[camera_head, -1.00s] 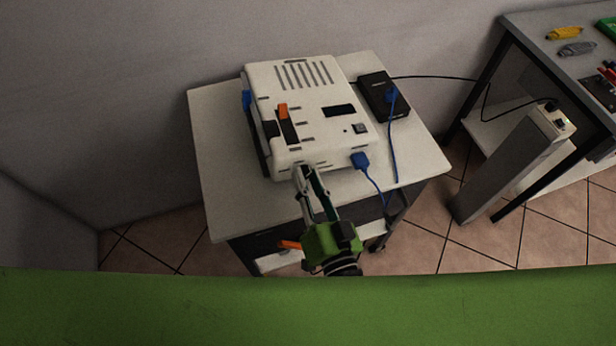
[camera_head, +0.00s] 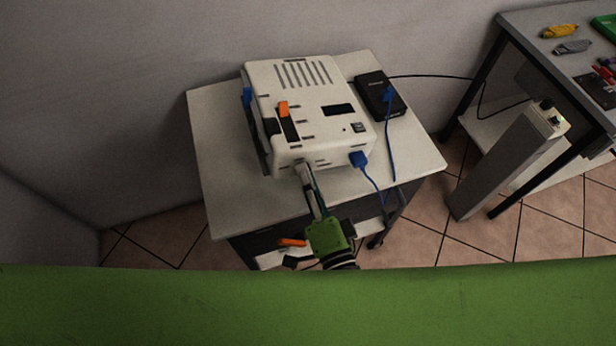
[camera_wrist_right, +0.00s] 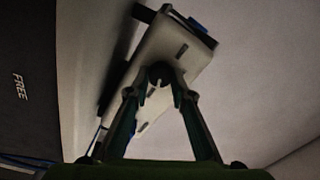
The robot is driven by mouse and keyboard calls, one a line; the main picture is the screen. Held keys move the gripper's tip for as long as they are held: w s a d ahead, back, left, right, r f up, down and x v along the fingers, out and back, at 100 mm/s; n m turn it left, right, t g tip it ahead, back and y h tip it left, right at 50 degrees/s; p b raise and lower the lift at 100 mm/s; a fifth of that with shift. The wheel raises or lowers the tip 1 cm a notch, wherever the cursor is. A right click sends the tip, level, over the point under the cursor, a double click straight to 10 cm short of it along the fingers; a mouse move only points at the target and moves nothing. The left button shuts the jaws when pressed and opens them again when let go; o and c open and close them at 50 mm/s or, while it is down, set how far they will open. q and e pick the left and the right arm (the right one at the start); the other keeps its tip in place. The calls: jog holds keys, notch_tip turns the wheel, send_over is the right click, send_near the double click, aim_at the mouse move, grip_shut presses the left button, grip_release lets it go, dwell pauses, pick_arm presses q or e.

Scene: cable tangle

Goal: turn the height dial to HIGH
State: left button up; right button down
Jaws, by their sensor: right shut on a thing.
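The height dial (camera_wrist_right: 160,72) is a dark round knob on the front side of the white device (camera_head: 290,88), seen in the right wrist view. My right gripper (camera_wrist_right: 160,82) is shut on the dial, one finger on each side of it. A short light mark shows at the knob; I cannot read which setting it points to. In the head view my right gripper (camera_head: 302,172) reaches up to the device's front face, and the dial is hidden behind its fingertips. My left gripper is not in view.
The device stands on a white cart (camera_head: 225,190). A blue plug (camera_head: 358,160) and its cable sit just right of my gripper. A black box (camera_head: 380,95) lies behind at the right. An orange slider (camera_head: 283,108) is on the device's top. A dark panel (camera_wrist_right: 25,95) reads FREE.

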jog(key=shift+s+a+f, duration=0.15)
jog(key=shift+s+f, duration=0.15)
jog(key=shift+f, duration=0.45)
jog(key=c, duration=2)
grip_release()
jog(key=shift+o, duration=1.1)
jog(key=shift+w, duration=0.1)
jog(key=shift+w+r, duration=0.1)
jog(key=shift+r, duration=0.05)
jog(key=v, duration=1.2)
jog(key=shift+r, duration=0.15)
